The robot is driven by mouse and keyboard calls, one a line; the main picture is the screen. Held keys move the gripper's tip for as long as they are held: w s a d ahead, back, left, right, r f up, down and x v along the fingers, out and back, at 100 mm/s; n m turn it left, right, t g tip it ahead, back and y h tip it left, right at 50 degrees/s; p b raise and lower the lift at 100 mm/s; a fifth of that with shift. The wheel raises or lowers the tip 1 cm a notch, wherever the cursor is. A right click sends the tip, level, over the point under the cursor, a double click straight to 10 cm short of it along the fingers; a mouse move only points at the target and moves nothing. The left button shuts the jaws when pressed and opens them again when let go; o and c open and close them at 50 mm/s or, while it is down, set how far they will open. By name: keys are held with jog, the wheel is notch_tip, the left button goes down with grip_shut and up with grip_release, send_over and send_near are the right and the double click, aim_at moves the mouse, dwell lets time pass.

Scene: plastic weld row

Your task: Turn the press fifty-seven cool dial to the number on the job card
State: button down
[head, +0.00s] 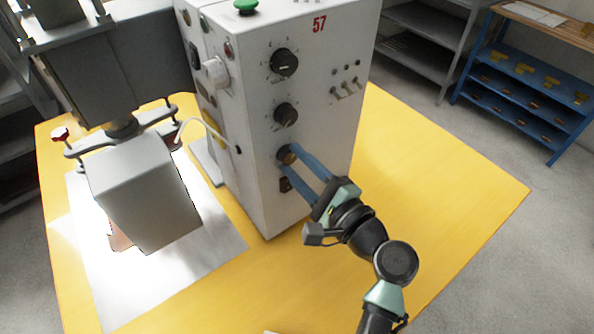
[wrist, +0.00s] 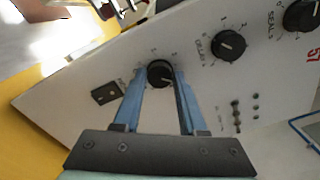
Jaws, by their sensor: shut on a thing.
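The white press box marked 57 (head: 266,130) stands on the yellow table, with three black dials in a column on its front. My gripper (head: 285,160) is shut on the lowest dial (wrist: 160,74), one blue finger on each side of its knob. Numbers show around this dial in the wrist view, but its name and pointer setting are not clear. The middle dial (wrist: 228,44) appears labelled delay and the top dial (wrist: 301,15) seal; both are free of the gripper. I cannot make out a job card in either view.
A rocker switch (wrist: 106,94) sits just below the held dial. Small toggles (head: 345,90) are right of the dials. The press head (head: 145,190) stands left over a bright sheet. The yellow table (head: 440,170) is clear on the right; a blue shelf rack (head: 520,95) stands behind.

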jog(key=shift+f+n+b, duration=0.15)
jog(key=shift+n+b, duration=0.7)
jog(key=shift+n, duration=0.35)
jog(key=shift+c, duration=2.4)
grip_release()
jog(key=b+v, duration=0.1)
jog(key=v, duration=1.2)
jog(key=shift+b, duration=0.3)
